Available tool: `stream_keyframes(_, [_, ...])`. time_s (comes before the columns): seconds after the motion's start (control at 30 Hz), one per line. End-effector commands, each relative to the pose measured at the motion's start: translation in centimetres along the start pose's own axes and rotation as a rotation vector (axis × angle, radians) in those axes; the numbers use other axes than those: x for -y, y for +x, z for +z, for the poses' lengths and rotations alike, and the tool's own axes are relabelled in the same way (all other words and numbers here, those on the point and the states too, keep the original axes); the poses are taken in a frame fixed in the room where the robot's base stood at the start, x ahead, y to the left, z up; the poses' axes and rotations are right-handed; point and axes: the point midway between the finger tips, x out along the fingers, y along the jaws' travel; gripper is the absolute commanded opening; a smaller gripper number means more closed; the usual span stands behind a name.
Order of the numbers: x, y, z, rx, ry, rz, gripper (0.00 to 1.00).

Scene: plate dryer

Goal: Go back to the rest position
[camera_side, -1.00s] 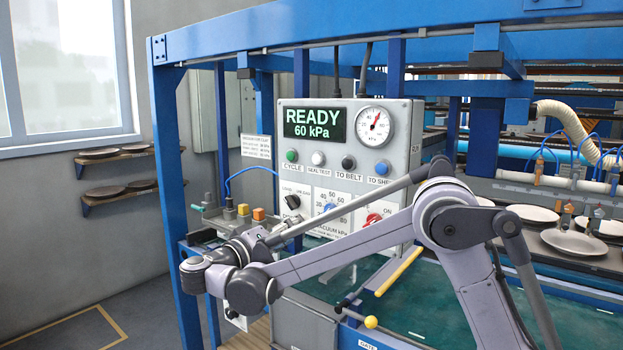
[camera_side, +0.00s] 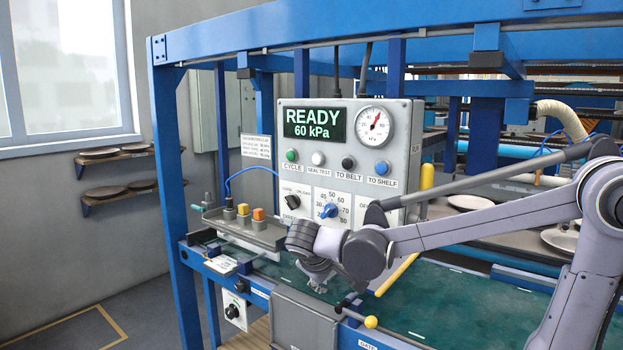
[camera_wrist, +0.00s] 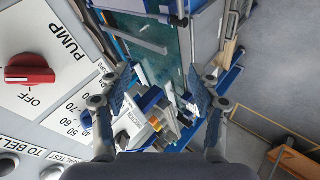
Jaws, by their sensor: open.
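My gripper (camera_side: 317,279) is in front of the control panel (camera_side: 345,150), low over the green belt (camera_side: 450,300) in the side view. It points down there, and its fingers are small and partly hidden by my wrist. In the wrist view, my gripper (camera_wrist: 165,85) shows two fingers spread well apart with nothing between them. The panel display (camera_side: 314,123) reads READY and 60 kPa. The red pump knob (camera_wrist: 29,75) shows at the left of the wrist view; my arm hides it in the side view.
A grey tray with coloured blocks (camera_side: 258,214) stands left of my gripper. A yellow-knobbed gate lever (camera_side: 371,321) sits at the belt's front. Plates (camera_side: 470,202) lie to the right behind my arm. Blue frame posts (camera_side: 175,190) stand at the left. Wall shelves (camera_side: 118,152) are further left.

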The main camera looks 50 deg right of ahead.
Motion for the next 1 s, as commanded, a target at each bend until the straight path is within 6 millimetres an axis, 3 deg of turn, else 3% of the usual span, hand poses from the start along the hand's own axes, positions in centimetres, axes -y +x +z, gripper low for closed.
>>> stream_keyframes(0.03, [0.5, 0.1, 1.5, -0.005, -0.008, -0.072, 0.62])
stream_keyframes(0.2, [3.4, -0.3, 5.3, -0.049, -0.019, -0.317, 0.62])
stream_keyframes(0.43, [7.3, -2.2, 9.1, -0.158, 0.033, -0.603, 0.62])
stream_keyframes(0.7, [9.6, -3.8, 10.6, -0.255, 0.105, -0.765, 0.62])
stream_keyframes(1.0, [9.8, -4.0, 10.6, -0.264, 0.113, -0.779, 0.62])
